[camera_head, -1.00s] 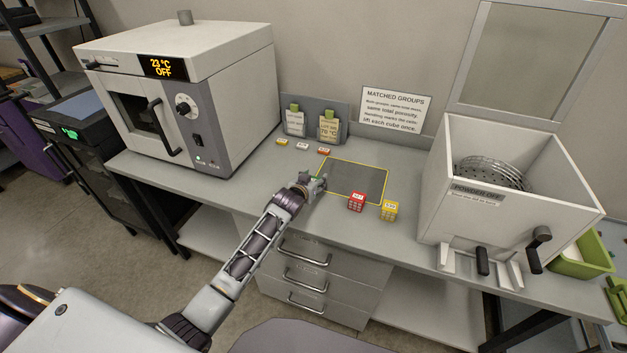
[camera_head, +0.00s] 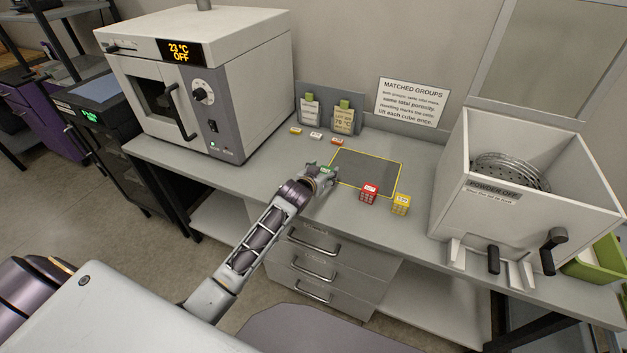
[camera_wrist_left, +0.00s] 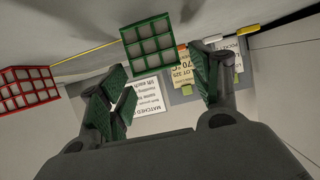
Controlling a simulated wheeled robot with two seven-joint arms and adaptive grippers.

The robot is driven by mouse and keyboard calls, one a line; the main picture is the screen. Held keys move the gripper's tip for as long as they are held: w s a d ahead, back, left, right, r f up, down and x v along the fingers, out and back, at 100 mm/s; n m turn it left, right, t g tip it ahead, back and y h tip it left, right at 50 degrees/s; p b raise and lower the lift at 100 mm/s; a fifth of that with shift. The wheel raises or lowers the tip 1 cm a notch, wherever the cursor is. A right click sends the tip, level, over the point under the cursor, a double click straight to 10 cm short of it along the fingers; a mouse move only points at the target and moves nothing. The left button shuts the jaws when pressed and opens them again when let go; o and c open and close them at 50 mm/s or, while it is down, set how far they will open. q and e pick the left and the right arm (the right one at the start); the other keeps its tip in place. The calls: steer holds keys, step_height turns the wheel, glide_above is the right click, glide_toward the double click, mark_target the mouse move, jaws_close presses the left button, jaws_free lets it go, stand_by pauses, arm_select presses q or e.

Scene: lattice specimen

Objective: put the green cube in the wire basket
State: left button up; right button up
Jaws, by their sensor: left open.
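The green lattice cube (camera_wrist_left: 150,42) shows in the wrist view, ahead of and between the fingers, with a gap visible around it. In the head view only a small green-and-white patch of it (camera_head: 326,169) shows at the gripper; the rest is hidden. My left gripper (camera_head: 323,178) is open at the left edge of the dark mat; its two fingers also show in the wrist view (camera_wrist_left: 160,90). A round perforated metal basket (camera_head: 510,171) sits inside the white open-topped box; I cannot tell whether it is the wire basket. My right gripper is not in view.
A red cube (camera_head: 369,194) and a yellow cube (camera_head: 401,205) stand at the yellow-edged mat's (camera_head: 366,170) front. The white box (camera_head: 470,215) has high walls. The oven (camera_head: 215,100) is shut. Small tags and a sign (camera_head: 412,101) stand behind.

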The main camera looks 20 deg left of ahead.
arm_select(q)
steer(key=shift+v, duration=4.4)
steer(key=shift+o, duration=0.4)
